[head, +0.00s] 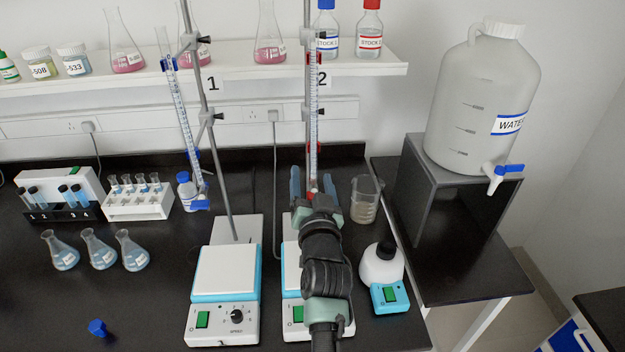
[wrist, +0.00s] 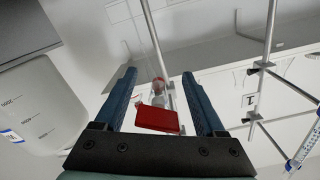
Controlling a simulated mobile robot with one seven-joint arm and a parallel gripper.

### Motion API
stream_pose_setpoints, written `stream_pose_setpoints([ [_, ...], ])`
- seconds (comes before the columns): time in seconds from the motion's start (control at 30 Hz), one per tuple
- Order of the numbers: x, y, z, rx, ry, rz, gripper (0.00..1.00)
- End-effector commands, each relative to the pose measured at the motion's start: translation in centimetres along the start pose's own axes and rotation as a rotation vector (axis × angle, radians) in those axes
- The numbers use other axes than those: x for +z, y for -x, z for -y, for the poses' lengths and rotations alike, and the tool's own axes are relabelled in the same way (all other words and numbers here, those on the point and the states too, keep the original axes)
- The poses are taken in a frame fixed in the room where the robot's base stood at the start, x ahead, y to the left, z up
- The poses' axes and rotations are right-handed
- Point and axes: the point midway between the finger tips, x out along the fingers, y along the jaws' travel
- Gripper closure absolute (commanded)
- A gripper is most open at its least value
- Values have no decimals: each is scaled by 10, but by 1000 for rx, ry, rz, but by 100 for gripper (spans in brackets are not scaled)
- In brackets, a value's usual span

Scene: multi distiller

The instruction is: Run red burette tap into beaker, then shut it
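In the head view only a small red bit of the tap (head: 309,196) shows behind my wrist. My gripper (head: 313,178) is open around the tap; it also shows in the wrist view (wrist: 160,85). A glass beaker (head: 365,201) with pale contents stands on the bench right of the gripper. My arm hides the space under the burette tip.
A second burette (head: 181,110) with a blue tap leans on the left. Two stirrer hotplates (head: 224,272) stand in front, the right one partly under my arm. The water carboy (head: 480,95) stands farther right.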

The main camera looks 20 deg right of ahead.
Motion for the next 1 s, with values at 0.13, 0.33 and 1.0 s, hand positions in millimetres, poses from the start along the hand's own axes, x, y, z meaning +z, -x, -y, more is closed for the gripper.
stream_pose_setpoints([
  [0.13,0,0,-1,1,0,-1,28],
  [0.33,0,3,-1,1,1,-1,28],
  [1.0,2,104,-1,0,3,0,28],
])
